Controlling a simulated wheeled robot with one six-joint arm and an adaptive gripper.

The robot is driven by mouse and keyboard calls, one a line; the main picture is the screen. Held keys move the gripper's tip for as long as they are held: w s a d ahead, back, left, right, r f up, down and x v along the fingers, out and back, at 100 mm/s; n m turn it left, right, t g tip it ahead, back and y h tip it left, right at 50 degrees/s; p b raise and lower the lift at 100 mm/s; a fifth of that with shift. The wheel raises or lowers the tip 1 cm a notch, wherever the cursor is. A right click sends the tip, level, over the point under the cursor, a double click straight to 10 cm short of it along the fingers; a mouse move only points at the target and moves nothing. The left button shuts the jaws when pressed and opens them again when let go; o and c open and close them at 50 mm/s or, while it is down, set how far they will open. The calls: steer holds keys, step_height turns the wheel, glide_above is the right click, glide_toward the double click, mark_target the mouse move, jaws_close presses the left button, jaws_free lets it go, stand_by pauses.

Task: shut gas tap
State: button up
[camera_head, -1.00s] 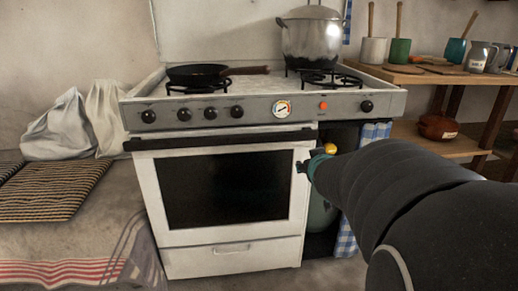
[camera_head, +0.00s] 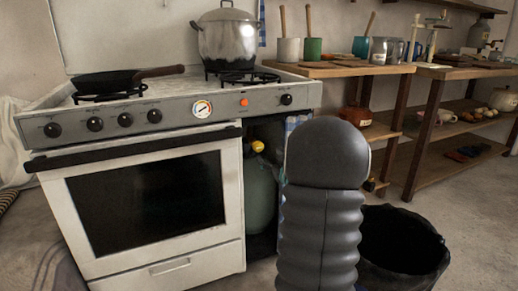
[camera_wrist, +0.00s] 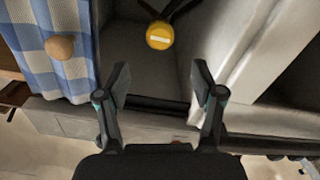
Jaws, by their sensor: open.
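The gas tap is a small yellow knob (camera_head: 257,146) on top of a green gas bottle (camera_head: 260,190), in the dark gap right of the stove. In the wrist view a round yellow knob with a pale bar (camera_wrist: 159,35) sits at the top centre. My gripper (camera_wrist: 160,82) is open and empty. Its two fingertips are apart below the knob in that picture and do not touch it. In the head view my gripper is hidden by my own arm.
The white stove (camera_head: 240,215) stands left of the gap, with a pan (camera_head: 105,80) and a pot (camera_head: 228,40) on top. A blue checked curtain (camera_wrist: 62,75) hangs beside the gap. A black bin (camera_head: 400,245) stands on the floor at right, near wooden shelves (camera_head: 340,69).

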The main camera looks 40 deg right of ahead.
mark_target(259, 147)
steer(key=x, duration=0.9)
steer(key=shift+w, duration=0.15)
steer(key=c, duration=1.1)
steer(key=shift+c, duration=0.2)
